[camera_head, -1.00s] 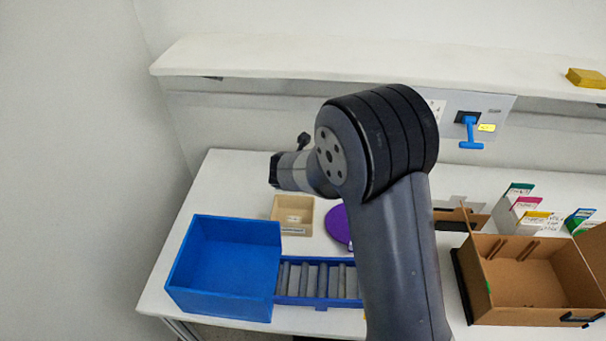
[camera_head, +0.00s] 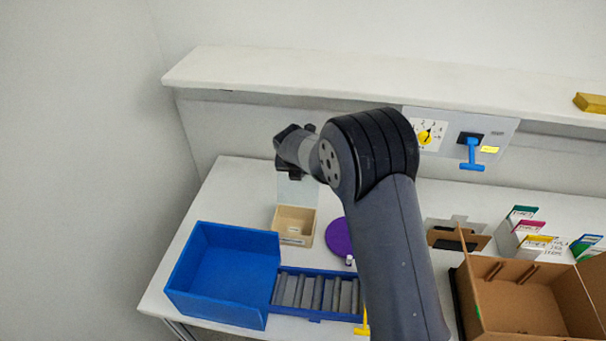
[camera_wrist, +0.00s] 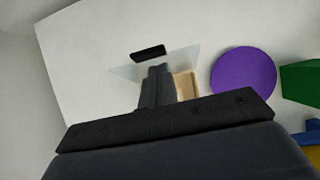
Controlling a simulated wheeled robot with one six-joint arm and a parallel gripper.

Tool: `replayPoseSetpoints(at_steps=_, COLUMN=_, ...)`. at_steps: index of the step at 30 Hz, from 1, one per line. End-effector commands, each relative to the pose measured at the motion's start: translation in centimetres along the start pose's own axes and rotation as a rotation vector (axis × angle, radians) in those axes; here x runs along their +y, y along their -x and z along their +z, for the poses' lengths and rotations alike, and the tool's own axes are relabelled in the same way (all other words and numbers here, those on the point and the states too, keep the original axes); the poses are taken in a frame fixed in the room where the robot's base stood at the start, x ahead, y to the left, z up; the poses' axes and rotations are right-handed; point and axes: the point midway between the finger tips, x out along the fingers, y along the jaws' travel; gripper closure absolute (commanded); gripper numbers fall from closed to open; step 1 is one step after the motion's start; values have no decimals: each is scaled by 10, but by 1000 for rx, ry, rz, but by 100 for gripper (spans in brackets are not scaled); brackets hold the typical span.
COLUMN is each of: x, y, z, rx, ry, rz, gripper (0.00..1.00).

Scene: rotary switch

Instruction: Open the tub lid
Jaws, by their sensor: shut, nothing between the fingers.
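The tub is a small beige open-topped box (camera_head: 294,226) on the table, right of the blue bin. A clear, see-through panel (camera_head: 297,192), which looks like its lid, stands raised at the tub's back edge. In the wrist view the clear panel (camera_wrist: 126,72) carries a black bar (camera_wrist: 148,53), and part of the tub (camera_wrist: 187,84) shows below it. My gripper (camera_wrist: 158,72) is shut and empty; its fingers overlap the panel and tub in that view. I cannot tell whether they touch the panel. In the head view my wrist is above the panel and the fingertips are unclear.
A purple disc (camera_head: 339,237) lies right of the tub. A blue bin (camera_head: 225,275) and a roller tray (camera_head: 316,294) are in front. A shelf (camera_head: 340,84) runs behind, above a panel with a dial (camera_head: 425,137) and blue handle (camera_head: 472,154). An open cardboard box (camera_head: 525,300) is right.

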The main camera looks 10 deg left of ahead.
Motion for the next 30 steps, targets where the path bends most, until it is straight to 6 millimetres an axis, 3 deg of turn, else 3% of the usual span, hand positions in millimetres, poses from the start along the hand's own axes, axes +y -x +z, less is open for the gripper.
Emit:
replayPoseSetpoints(at_steps=17, x=7, y=-20, z=29, rx=210, ry=-2, rz=0, gripper=100)
replayPoseSetpoints(at_steps=30, x=6, y=-26, z=35, rx=250, ry=-2, rz=-1, gripper=100)
